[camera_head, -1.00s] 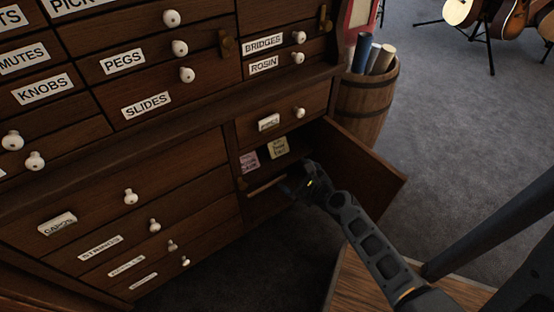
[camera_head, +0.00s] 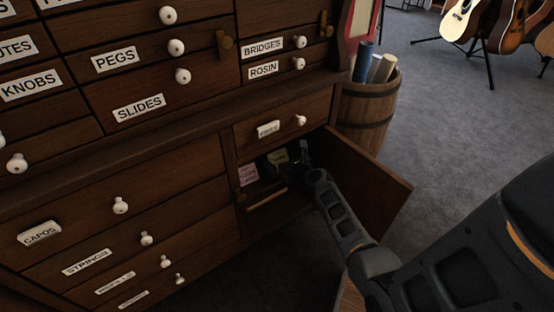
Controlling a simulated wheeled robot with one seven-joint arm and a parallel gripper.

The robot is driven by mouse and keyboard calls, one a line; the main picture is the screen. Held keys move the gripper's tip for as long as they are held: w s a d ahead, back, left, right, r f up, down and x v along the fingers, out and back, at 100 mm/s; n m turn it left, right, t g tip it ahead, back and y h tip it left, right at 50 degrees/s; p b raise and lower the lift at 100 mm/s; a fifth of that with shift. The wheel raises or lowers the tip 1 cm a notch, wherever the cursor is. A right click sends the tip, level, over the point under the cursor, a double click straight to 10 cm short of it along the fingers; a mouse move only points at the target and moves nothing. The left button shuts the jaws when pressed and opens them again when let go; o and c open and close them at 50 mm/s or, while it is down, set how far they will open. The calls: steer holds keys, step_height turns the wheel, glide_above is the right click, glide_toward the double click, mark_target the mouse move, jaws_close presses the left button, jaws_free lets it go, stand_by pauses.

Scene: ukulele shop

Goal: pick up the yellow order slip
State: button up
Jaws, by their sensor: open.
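The yellow order slip (camera_head: 277,157) is a small pale yellow note with dark writing inside the open compartment at the lower right of the cabinet. A pink slip (camera_head: 248,174) is to its left. My gripper (camera_head: 293,157) is dark and reaches into the compartment just right of the yellow slip, overlapping part of it in the picture. It is open. Its fingers are small and in shadow, and I cannot tell whether they touch the slip.
The open cabinet door (camera_head: 366,183) stands close to the right of my arm. A narrow wooden ledge (camera_head: 266,198) runs below the slips. A barrel (camera_head: 367,110) with rolled tubes stands behind the door. Guitars (camera_head: 503,24) are at the back right over open carpet.

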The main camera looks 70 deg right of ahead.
mark_target(278, 154)
steer(key=b+x, duration=0.1)
steer(key=x, duration=0.2)
steer(key=r+b+x, duration=0.1)
steer(key=x, duration=0.1)
steer(key=shift+w+d+f, duration=0.1)
steer(key=shift+w+d, duration=0.25)
steer(key=shift+w, duration=0.15)
steer(key=shift+c, duration=0.2)
steer(key=c, duration=0.7)
